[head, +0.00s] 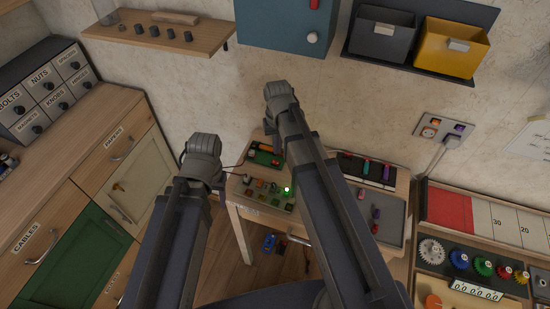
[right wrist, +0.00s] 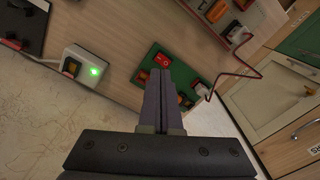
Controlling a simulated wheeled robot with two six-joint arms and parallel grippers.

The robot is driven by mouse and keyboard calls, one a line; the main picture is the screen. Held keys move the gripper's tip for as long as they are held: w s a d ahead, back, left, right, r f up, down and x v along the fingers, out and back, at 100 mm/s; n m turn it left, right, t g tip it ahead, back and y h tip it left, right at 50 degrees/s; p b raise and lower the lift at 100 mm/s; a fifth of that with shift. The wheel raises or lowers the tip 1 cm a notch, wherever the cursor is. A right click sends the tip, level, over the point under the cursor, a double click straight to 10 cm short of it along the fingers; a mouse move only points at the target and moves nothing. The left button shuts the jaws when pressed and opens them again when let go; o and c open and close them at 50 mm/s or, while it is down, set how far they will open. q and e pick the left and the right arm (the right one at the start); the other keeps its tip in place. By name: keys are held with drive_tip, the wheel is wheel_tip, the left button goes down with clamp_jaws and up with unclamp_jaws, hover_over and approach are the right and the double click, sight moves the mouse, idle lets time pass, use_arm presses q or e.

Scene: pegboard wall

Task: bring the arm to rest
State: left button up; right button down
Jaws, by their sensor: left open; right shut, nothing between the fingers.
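My right gripper (right wrist: 158,102) shows in the right wrist view with its two fingers pressed together and nothing between them. Its fingertips appear over a green board (right wrist: 152,68) with a red switch; I cannot tell the gap between them. In the head view my right arm (head: 318,165) rises from the bottom and crosses in front of the small workbench. My left arm (head: 175,235) reaches up left of it, its upper joint beside the bench's left edge. Neither gripper's fingers can be made out in the head view.
The small workbench (head: 265,212) holds switches, a lit green lamp (head: 287,190) and a grey tray (head: 391,218). Cabinets (head: 125,180) stand left. A wooden shelf (head: 205,35), blue box (head: 285,25) and yellow bin (head: 450,50) hang above. A gear panel (head: 475,265) lies right.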

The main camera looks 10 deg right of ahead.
drive_tip(key=shift+r+p, duration=0.35)
drive_tip(key=shift+r, duration=0.3)
drive_tip(key=s+a+n+h, duration=0.1)
drive_tip(key=s+a+n, duration=0.3)
drive_tip(key=s+a, duration=0.6)
drive_tip(key=s, duration=0.4)
drive_tip(key=shift+s+a+n, duration=0.15)
drive_tip(key=shift+a+n, duration=0.1)
drive_tip(key=shift+n, duration=0.05)
